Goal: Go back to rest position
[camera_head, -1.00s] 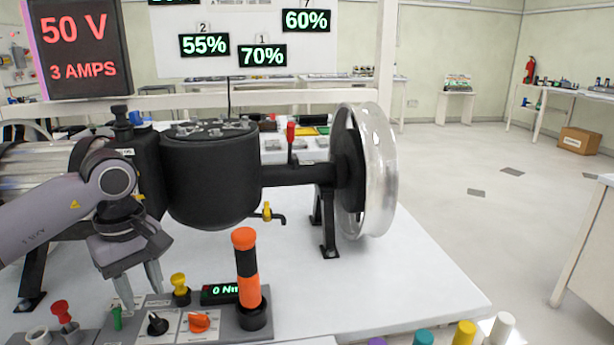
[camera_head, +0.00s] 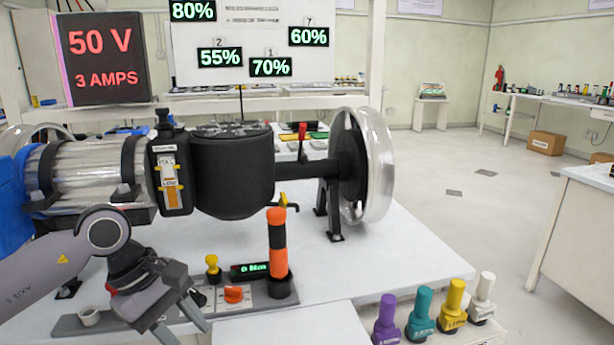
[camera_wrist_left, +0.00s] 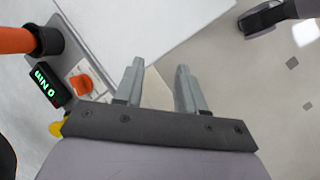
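My left gripper (camera_head: 186,325) is at the lower left of the head view, in front of the control panel (camera_head: 262,301). Its two fingers stand apart with nothing between them. In the left wrist view the fingers of my left gripper (camera_wrist_left: 158,88) are also spread and empty, beside the panel with the orange knob (camera_wrist_left: 80,84). The gripper touches nothing that I can see, and it hides part of the panel in the head view.
The chassis rig with its black motor housing (camera_head: 232,175) and silver wheel (camera_head: 375,165) stands on the white table (camera_head: 400,262). An orange-and-black handle (camera_head: 277,243) rises from the panel. Purple (camera_head: 386,318), teal (camera_head: 423,312), yellow and white pegs stand at the front right. Floor is free at right.

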